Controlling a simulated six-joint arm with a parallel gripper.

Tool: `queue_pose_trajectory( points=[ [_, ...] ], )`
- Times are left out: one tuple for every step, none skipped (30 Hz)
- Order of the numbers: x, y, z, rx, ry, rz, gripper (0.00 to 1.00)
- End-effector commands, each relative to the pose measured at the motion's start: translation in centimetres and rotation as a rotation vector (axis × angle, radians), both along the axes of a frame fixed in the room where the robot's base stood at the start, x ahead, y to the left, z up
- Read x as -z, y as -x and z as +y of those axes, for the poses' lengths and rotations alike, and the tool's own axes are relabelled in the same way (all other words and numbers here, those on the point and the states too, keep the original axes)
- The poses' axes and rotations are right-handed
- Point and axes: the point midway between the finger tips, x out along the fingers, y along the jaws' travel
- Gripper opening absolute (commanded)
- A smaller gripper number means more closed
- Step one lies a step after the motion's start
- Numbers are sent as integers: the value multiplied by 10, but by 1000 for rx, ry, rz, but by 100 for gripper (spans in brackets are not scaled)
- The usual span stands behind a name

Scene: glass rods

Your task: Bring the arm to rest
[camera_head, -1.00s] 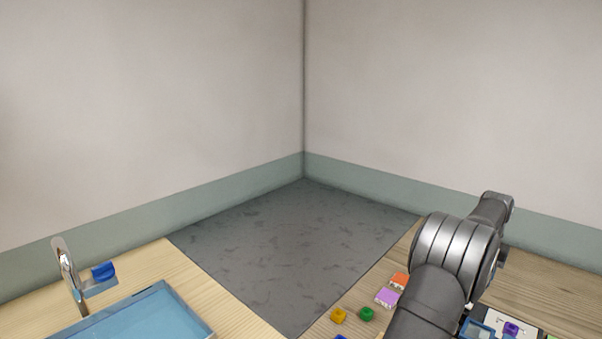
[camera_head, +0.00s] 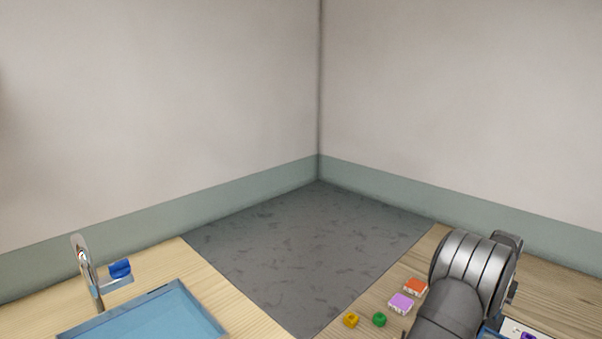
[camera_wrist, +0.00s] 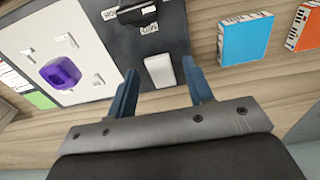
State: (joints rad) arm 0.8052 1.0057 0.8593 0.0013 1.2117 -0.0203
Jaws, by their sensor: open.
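My gripper (camera_wrist: 163,95) shows in the wrist view with its two blue fingers apart and nothing between them. Beyond the fingertips lie a dark panel (camera_wrist: 172,45) with a small white block (camera_wrist: 159,71) at its near edge, and a white board (camera_wrist: 85,35) with a purple piece (camera_wrist: 60,74) on it. The fingers look apart from these things, though their height is hard to tell. In the head view my arm stands at the lower right, and my gripper is hidden.
Orange (camera_head: 415,287) and purple (camera_head: 401,302) blocks lie on the wooden counter, with yellow (camera_head: 351,319) and green (camera_head: 379,319) pieces nearby. A blue basin (camera_head: 150,315) with a faucet (camera_head: 88,272) is at the left. The grey floor (camera_head: 310,250) between is clear.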

Motion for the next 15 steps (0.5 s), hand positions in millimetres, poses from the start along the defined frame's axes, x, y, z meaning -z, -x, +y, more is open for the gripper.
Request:
queue_pose_trajectory(
  points=[
    [-2, 0, 0, 0, 1, -1, 47],
    [-3, 0, 0, 0, 1, -1, 47],
    [-6, 0, 0, 0, 1, -1, 47],
    [-8, 0, 0, 0, 1, -1, 47],
    [-12, 0, 0, 0, 1, -1, 47],
    [-17, 0, 0, 0, 1, -1, 47],
    [-22, 0, 0, 0, 1, -1, 47],
    [-27, 1, 1, 0, 1, -1, 47],
    [-34, 1, 1, 0, 1, -1, 47],
    [-40, 1, 1, 0, 1, -1, 47],
    [-46, 1, 1, 0, 2, -2, 47],
    [-54, 2, 2, 0, 1, -1, 47],
    [-60, 2, 2, 0, 1, -1, 47],
    [-66, 2, 2, 0, 1, -1, 47],
    [-74, 3, 3, 0, 1, -1, 47]
  ],
)
